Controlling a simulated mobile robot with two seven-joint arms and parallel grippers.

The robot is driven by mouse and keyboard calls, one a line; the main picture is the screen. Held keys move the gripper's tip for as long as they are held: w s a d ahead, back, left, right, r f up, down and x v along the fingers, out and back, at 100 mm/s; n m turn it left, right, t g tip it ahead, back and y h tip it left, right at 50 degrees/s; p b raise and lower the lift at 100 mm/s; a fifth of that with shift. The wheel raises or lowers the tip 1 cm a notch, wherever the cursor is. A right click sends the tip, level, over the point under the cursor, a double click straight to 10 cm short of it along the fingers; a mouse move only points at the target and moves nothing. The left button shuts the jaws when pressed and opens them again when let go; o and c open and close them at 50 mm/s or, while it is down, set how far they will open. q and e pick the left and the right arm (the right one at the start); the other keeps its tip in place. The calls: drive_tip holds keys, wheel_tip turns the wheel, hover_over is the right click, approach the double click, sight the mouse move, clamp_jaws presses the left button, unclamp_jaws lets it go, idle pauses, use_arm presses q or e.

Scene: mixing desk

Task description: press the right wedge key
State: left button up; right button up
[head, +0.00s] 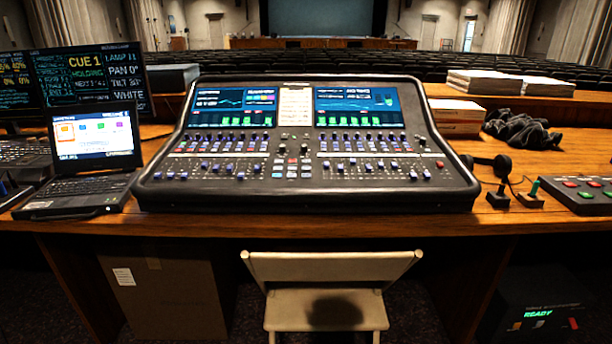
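The mixing desk (308,147) stands in the middle of the table, with two lit screens, rows of faders and many small keys. Small coloured keys (292,168) sit at its centre between the fader banks. Their labels are too small to read, so I cannot tell which is the right wedge key. Two small separate controls stand right of the desk, a dark one (498,197) and one with a green stick (534,190). A box with red and green buttons (585,193) is at the right edge. Neither of my grippers is in view.
A laptop (95,155) and monitors (95,80) are at the left. Headphones (490,165), a dark cloth (522,130) and paper stacks (497,83) lie at the right. A pale chair (330,268) stands in front of the table. The wood right of the desk is partly free.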

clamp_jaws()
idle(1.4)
